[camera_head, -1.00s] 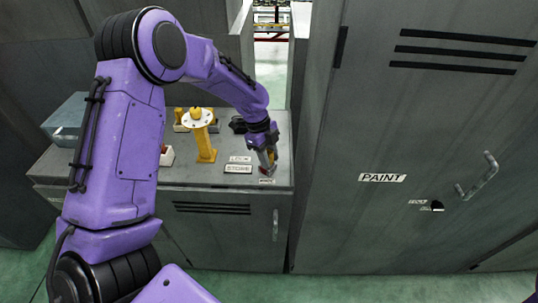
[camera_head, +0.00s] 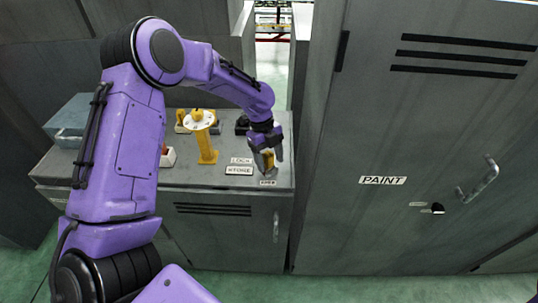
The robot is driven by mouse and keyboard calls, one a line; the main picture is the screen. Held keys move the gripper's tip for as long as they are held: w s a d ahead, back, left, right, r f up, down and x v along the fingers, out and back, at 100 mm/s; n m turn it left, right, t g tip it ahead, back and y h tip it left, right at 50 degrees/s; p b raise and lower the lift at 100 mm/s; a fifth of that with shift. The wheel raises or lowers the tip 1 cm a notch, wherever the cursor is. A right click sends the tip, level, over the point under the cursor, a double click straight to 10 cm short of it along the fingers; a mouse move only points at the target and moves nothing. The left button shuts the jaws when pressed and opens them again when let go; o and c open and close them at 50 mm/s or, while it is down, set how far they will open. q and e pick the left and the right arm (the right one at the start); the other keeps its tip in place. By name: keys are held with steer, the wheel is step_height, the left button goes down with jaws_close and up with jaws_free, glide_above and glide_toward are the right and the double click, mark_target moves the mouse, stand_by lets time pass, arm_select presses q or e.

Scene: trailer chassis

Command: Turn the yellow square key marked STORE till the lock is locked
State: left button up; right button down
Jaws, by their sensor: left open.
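The yellow key (camera_head: 269,158) stands at the right front of the grey cabinet top, behind a small label. A larger label (camera_head: 239,170), which seems to read STORE, lies to its left with a smaller one above it. My left gripper (camera_head: 268,165) points down at the key from above, its fingers open around or just beside it; I cannot tell whether they touch it. The fingers hide part of the key and the lock under it, so the lock's state cannot be read. My right gripper is not in view.
A yellow post with a white round flange (camera_head: 200,120) stands on the cabinet top (camera_head: 225,182), left of the gripper. A red and white box (camera_head: 167,157) is farther left. A tall grey locker marked PAINT (camera_head: 400,230) rises close on the right.

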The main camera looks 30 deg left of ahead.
arm_select(q)
steer(key=v, duration=1.2)
steer(key=shift+f, duration=0.1)
